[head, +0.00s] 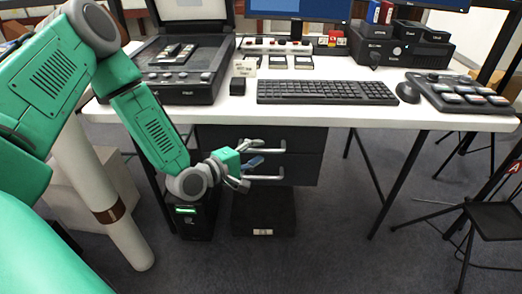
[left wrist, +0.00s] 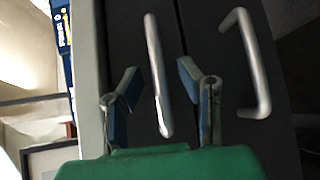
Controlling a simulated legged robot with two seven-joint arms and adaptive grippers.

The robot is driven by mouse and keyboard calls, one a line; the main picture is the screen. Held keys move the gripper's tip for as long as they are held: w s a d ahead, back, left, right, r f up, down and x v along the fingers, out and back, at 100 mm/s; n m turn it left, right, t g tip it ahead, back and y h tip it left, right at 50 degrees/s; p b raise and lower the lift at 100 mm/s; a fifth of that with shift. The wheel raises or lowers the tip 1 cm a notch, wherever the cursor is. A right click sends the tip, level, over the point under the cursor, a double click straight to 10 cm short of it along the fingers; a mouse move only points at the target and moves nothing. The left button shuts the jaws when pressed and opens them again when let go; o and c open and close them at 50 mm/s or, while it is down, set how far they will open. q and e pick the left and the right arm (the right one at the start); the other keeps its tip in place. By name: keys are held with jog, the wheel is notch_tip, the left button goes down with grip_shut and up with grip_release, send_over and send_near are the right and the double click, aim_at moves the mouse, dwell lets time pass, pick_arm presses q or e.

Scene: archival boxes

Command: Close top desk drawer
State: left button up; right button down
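A dark drawer unit (head: 308,165) hangs under the white desk, with two stacked drawers and silver bar handles. The top drawer handle (head: 280,146) also shows in the left wrist view (left wrist: 154,60), where the picture is turned sideways. The lower handle (head: 268,178) lies right of it in the wrist view (left wrist: 256,65). My left gripper (head: 251,155) is at the drawer fronts; in the wrist view (left wrist: 158,75) its blue-padded fingers are apart, one on each side of the top handle. Contact with the handle cannot be told. How far the top drawer stands out is unclear. My right gripper is out of view.
The white desk top (head: 345,118) overhangs the drawers and holds a keyboard (head: 325,92), a mouse (head: 408,92) and a scanner (head: 178,72). A black computer case (head: 198,220) stands below my gripper. A dark chair (head: 497,220) is at right. Open floor lies in front.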

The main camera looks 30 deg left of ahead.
pick_arm(q)
jog(key=v, duration=1)
jog(key=shift+a, duration=0.2)
jog(key=shift+f, duration=0.1)
